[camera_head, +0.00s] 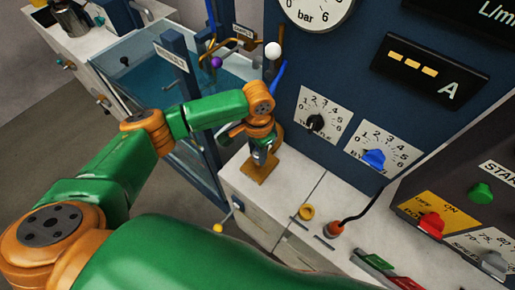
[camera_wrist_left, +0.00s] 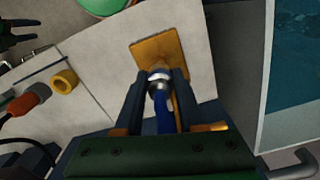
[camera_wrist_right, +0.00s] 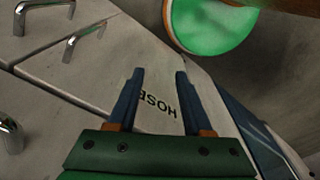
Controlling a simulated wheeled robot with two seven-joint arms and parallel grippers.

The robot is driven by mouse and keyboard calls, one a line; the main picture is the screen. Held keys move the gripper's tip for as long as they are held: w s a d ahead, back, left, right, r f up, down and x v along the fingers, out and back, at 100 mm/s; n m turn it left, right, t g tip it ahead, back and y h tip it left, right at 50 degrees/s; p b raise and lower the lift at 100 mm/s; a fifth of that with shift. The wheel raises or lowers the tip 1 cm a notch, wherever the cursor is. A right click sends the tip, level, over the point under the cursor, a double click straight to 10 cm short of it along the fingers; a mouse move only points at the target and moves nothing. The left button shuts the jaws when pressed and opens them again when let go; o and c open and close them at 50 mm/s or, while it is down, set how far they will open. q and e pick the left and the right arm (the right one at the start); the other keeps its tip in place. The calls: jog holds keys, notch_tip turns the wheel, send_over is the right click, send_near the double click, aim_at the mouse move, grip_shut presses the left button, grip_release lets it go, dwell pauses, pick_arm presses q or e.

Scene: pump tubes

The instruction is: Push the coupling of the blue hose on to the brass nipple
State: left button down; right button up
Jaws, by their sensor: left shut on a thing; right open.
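My left gripper (camera_head: 262,150) is low over a brass-coloured plate (camera_head: 258,170) on the pale bench top. In the left wrist view, its fingers (camera_wrist_left: 160,82) are shut on the silver coupling (camera_wrist_left: 158,78) of the blue hose (camera_wrist_left: 163,118). The coupling's end is close to the brass plate's near edge in that picture; I cannot tell whether they touch. The blue hose also shows above the gripper in the head view (camera_head: 279,76). No brass nipple can be made out clearly. My right gripper (camera_wrist_right: 153,75) is open and empty, over a pale surface marked HOSE.
A yellow ring (camera_head: 306,212) and an orange plug (camera_head: 334,229) on a black cable stand right of the plate. The blue panel (camera_head: 345,65) with gauge and dials rises behind. A water tank (camera_head: 150,70) and copper pipes (camera_head: 243,43) with a purple ball (camera_head: 216,63) are at left.

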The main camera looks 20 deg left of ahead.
aim_at(257, 160)
pick_arm(q)
jog(key=shift+f, duration=0.15)
dwell(0.4)
jog(key=shift+p, duration=0.45)
dwell(0.4)
jog(key=shift+p, duration=0.45)
dwell(0.3)
jog(key=shift+p, duration=0.4)
jog(key=shift+f+b, duration=0.95)
jog(key=shift+f, duration=0.8)
